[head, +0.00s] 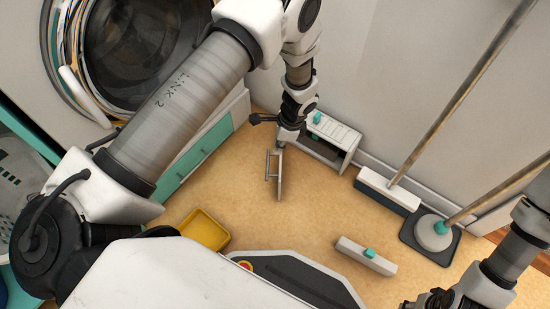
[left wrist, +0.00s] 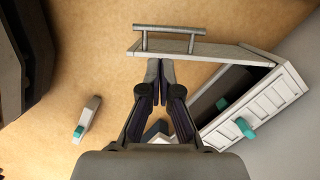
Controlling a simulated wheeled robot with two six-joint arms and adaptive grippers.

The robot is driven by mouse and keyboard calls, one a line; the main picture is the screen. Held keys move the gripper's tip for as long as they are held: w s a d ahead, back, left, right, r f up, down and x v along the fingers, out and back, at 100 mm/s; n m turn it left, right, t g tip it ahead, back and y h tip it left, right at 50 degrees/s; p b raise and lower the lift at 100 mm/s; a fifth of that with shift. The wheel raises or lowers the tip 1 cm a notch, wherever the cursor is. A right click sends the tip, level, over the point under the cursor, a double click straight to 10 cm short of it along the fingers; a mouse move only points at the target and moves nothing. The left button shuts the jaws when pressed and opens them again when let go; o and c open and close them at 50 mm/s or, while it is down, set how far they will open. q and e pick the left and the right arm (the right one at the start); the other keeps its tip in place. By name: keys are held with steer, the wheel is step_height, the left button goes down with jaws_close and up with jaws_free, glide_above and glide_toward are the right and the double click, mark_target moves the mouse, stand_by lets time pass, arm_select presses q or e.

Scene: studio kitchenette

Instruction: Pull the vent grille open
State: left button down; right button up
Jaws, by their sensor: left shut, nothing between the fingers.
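The vent grille (head: 279,178) is a pale panel with a bar handle (head: 268,164) on its outer face. It stands swung out from a white slotted housing (head: 335,131) by the wall, whose dark opening shows. In the left wrist view the panel (left wrist: 205,52) runs across the top, its handle (left wrist: 170,31) on the far side from my fingers. My left gripper (left wrist: 160,63) is shut and empty on the panel's inner side, its tips at the panel's edge; I cannot tell whether they touch. My right gripper (head: 432,299) is at the lower right, its fingers unclear.
A white block with a teal knob (head: 350,245) lies on the floor. A yellow tray (head: 204,231) is left of centre. A washing machine (head: 75,60) is at upper left.

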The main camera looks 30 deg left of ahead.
arm_select(q)
steer(key=w+b+x, duration=0.1)
steer(key=b+x, duration=0.4)
steer(key=x, duration=0.5)
steer(key=shift+w+d+f+b, duration=0.2)
steer(key=shift+w+b, duration=0.15)
steer(key=shift+w, duration=0.25)
arm_select(e)
step_height(320, 180, down, 7)
steer(key=shift+w, duration=0.15)
steer(key=shift+f, duration=0.1)
